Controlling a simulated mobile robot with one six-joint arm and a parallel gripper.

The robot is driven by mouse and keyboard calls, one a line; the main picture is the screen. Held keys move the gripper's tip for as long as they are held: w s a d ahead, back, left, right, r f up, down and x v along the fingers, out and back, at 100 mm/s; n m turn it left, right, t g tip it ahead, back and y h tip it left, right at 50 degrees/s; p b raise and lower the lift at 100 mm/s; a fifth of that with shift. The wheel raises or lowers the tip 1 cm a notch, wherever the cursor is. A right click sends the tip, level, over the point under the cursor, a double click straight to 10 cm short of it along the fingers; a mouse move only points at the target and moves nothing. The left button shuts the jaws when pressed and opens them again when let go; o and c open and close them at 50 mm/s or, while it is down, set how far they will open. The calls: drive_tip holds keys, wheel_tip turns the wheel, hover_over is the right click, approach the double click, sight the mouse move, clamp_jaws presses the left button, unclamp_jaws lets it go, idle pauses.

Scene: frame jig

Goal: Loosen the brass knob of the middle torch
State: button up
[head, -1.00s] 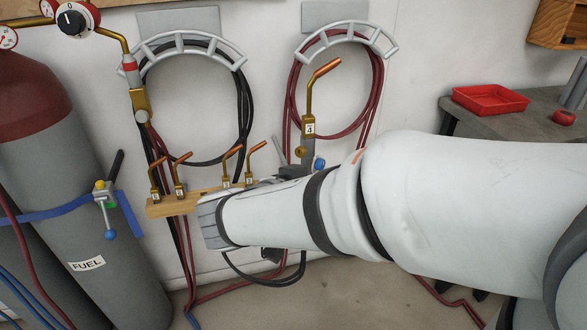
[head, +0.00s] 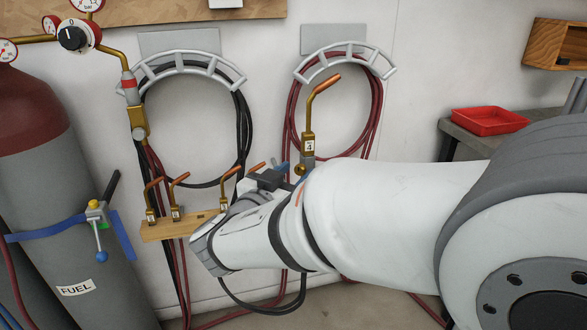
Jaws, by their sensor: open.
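A brass torch (head: 310,122) with a copper tip and a label reading 4 stands upright in front of the red hose coil, right of centre in the head view. A round brass knob (head: 299,170) shows at its lower left; its lower part is hidden behind my arm. Several shorter copper-tipped pieces stand in a wooden block (head: 165,230) to the left, one partly behind my gripper. I cannot tell for certain which torch counts as the middle one. My gripper (head: 277,172) is open, just left of the brass knob; its fingertips are mostly hidden, and contact cannot be judged.
A grey FUEL cylinder (head: 65,250) with a blue strap and clamp stands at left. Black hoses (head: 243,125) and red hoses (head: 377,110) hang from wall racks. A red tray (head: 488,121) sits on a grey bench at right. My arm covers the lower right.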

drive_tip(key=shift+w, duration=0.1)
drive_tip(key=shift+c, duration=0.3)
clamp_jaws()
